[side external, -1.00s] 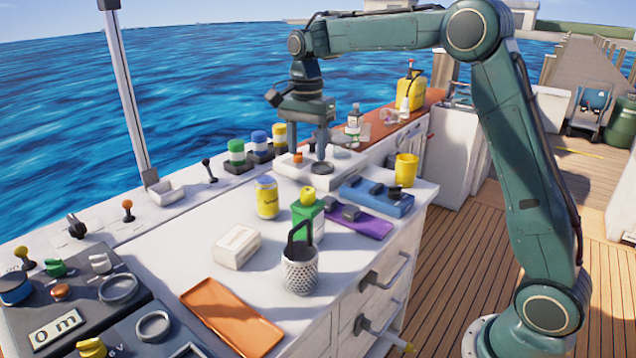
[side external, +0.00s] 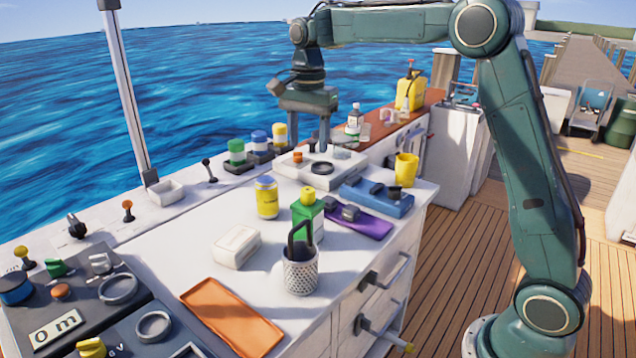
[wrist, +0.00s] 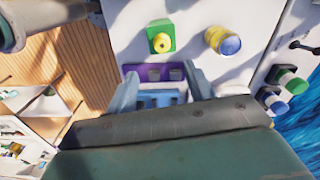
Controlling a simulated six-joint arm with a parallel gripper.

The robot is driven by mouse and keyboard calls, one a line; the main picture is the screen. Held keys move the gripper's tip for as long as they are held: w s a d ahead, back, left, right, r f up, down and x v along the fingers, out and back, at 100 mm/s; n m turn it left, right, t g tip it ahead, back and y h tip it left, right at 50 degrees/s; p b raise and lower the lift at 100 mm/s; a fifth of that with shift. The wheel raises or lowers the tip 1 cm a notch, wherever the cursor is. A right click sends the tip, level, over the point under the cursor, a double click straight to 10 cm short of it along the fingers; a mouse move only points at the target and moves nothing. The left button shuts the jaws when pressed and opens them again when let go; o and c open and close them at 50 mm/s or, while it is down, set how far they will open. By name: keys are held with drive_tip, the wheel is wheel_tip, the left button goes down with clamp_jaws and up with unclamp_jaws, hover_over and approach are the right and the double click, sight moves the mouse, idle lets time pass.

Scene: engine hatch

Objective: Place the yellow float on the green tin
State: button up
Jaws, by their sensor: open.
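The green tin (side external: 302,228) stands upright on the white counter behind the mesh cup; it also shows in the wrist view (wrist: 153,49). The small yellow float (side external: 308,195) sits on top of the tin, roughly centred; in the wrist view the float (wrist: 161,42) is a yellow disc with a dark middle inside the green top. My gripper (side external: 303,146) is open and empty, above the far part of the counter and apart from the tin and float. In the wrist view its two fingers (wrist: 163,82) stand apart, with the blue block beyond them.
A mesh cup (side external: 299,275) with a dark handle stands in front of the tin. A yellow can (side external: 266,201), white box (side external: 237,248), purple mat (side external: 372,228), blue block (side external: 382,203) and yellow cup (side external: 406,170) stand around. An orange tray (side external: 232,318) lies in front.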

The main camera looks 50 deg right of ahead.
drive_tip(key=s+a+r+n+t, duration=0.25)
drive_tip(key=s+n, duration=0.35)
drive_tip(key=s, duration=0.5)
drive_tip(key=s+a+r+n+t, duration=0.1)
drive_tip(key=s+a+n+t, duration=0.3)
drive_tip(key=s, duration=0.8)
drive_tip(key=s+f+n+g, duration=0.1)
drive_tip(key=s+f+n, duration=0.4)
drive_tip(key=s, duration=0.2)
drive_tip(key=shift+s+d+n, duration=0.25)
drive_tip(key=shift+d+n, duration=0.05)
drive_tip(key=shift+n, duration=0.1)
